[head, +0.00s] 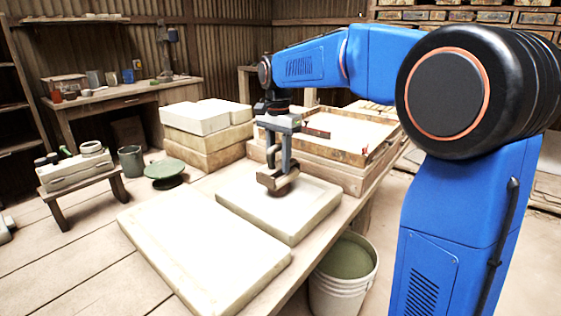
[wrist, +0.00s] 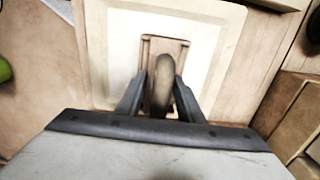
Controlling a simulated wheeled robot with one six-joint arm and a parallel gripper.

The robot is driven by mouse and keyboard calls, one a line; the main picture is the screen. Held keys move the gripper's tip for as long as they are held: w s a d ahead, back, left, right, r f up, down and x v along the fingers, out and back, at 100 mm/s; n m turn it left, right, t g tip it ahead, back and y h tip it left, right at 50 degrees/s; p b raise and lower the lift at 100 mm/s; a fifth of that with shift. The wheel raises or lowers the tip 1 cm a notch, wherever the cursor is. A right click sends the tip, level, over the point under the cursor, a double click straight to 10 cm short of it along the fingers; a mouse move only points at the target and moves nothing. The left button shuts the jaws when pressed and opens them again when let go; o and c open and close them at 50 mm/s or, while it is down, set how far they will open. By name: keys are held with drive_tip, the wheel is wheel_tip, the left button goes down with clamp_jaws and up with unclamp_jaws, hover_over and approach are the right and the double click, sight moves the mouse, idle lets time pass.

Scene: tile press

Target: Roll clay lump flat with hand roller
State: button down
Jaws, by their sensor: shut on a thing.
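My gripper (head: 283,166) is shut on the hand roller (head: 268,182) and holds it over a pale slab (head: 315,202) on the table. In the wrist view the roller's rounded brown handle (wrist: 163,82) sits between the two dark fingers of my gripper (wrist: 160,92), with a brown frame beyond it. A dark shadow lies below the roller; I cannot tell whether the roller touches the slab. I cannot make out the clay lump in either view; the roller and my gripper may hide it.
A second, larger pale slab (head: 205,245) lies in front on the table. Stacked blocks (head: 205,140) stand behind, and a shallow wooden tray (head: 345,152) at the back right. A bucket (head: 345,270) is by the table's right edge. A bench with cups (head: 85,170) is at left.

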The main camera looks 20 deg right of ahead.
drive_tip(key=shift+w+a, duration=0.4)
drive_tip(key=shift+w, duration=0.15)
drive_tip(key=shift+s+d+r, duration=0.15)
drive_tip(key=shift+s+d, duration=0.3)
drive_tip(key=shift+s, duration=0.2)
drive_tip(key=shift+s+d+f, duration=0.25)
drive_tip(key=shift+s+d, duration=0.2)
drive_tip(key=shift+s, duration=0.2)
drive_tip(key=shift+w+a, duration=0.1)
drive_tip(key=shift+w+a+r, duration=0.1)
drive_tip(key=shift+w+a, duration=0.3)
drive_tip(key=shift+w, duration=0.2)
drive_tip(key=shift+w+a, duration=0.4)
drive_tip(key=shift+w, duration=0.2)
drive_tip(key=shift+s+d+r, duration=0.15)
drive_tip(key=shift+s+d, duration=0.3)
drive_tip(key=shift+s, duration=0.2)
drive_tip(key=shift+s+d, duration=0.1)
